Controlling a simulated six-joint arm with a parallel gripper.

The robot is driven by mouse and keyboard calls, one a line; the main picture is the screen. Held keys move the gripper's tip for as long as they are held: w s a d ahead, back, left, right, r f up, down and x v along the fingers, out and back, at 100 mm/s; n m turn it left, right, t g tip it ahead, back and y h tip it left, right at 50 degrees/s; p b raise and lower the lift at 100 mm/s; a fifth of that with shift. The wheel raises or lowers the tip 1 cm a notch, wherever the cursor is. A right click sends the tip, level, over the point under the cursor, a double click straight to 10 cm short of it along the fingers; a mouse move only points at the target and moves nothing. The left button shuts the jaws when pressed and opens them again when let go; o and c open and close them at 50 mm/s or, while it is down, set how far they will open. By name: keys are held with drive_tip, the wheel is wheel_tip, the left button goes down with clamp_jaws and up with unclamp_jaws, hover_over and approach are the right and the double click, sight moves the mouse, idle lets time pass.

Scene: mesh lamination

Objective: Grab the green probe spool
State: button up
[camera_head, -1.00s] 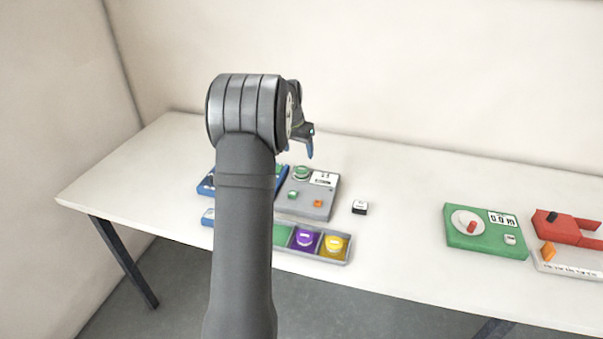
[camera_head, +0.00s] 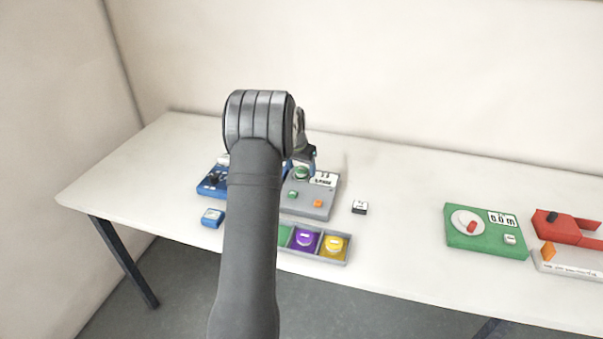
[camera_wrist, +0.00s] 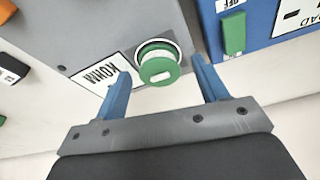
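The green probe spool (camera_wrist: 158,64) is a round green cylinder with a small white mark on its top. It sits on a round light seat on the grey device, beside a white label. In the head view the spool (camera_head: 302,173) is at the back of the grey device (camera_head: 326,207). My gripper (camera_wrist: 164,84) is open, with its two blue fingers apart on either side of the spool in the wrist picture. I cannot tell how far above the spool the fingertips are. In the head view my arm hides part of the gripper.
A blue device (camera_head: 208,190) stands left of the grey one. In front, a tray (camera_head: 346,261) holds purple and yellow spools. A small dark block with a white top (camera_head: 360,207) lies to the right. A green device (camera_head: 484,246) and red equipment (camera_head: 565,228) stand farther right.

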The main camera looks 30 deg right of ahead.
drive_tip(key=c, duration=1.1)
